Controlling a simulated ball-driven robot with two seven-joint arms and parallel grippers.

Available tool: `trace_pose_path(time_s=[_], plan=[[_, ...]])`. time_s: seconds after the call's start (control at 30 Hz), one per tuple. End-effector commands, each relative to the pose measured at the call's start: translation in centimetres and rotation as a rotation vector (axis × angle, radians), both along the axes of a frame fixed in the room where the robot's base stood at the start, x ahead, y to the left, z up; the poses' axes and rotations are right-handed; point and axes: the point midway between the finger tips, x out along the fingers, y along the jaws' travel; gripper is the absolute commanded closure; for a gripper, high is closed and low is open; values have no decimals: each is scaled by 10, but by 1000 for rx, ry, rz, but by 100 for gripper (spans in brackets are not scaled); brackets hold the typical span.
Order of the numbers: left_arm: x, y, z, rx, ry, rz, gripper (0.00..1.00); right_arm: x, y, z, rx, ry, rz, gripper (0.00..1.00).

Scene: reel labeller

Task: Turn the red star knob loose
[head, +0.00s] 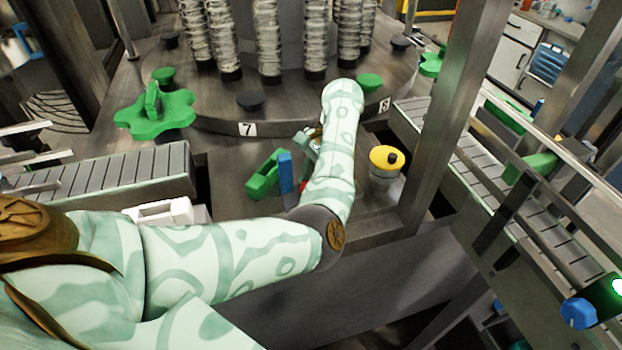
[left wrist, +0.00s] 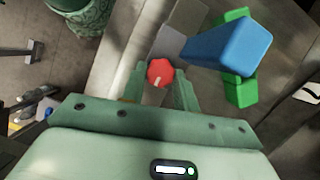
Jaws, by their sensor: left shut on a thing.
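The red star knob (left wrist: 160,71) shows in the left wrist view between the two green fingers of my left gripper (left wrist: 161,84). The gripper is shut on it, and a pale mark shows on the knob's face. In the head view my left forearm covers most of the gripper. Only a small bit of red shows beside the forearm there. My right gripper is in neither view.
A blue block-shaped handle (left wrist: 232,46) with green parts stands close beside the gripper; it also shows in the head view (head: 286,171). A yellow-topped cylinder (head: 386,158) stands right of my forearm. A green star-shaped part (head: 155,114) and conveyors (head: 110,174) lie around.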

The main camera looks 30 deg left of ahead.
Motion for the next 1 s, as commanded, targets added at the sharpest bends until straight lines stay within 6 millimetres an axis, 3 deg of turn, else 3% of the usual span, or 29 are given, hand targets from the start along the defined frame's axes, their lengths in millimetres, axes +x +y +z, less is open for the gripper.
trace_pose_path(time_s=[0.17, 0.2, 0.27, 0.53, 0.67, 1.0], plan=[[0, 0, 0, -2, 0, 2, 93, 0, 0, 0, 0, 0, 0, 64], [0, 0, 0, -2, 0, 2, 62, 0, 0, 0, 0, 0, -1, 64], [0, 0, 0, -2, 0, 2, 48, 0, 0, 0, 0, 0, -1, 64], [0, 0, 0, 0, -1, 0, 48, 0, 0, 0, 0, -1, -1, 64], [4, -2, 11, -1, -3, 0, 48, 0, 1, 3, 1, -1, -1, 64], [34, -17, 90, -3, -4, -2, 48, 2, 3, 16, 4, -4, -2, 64]])
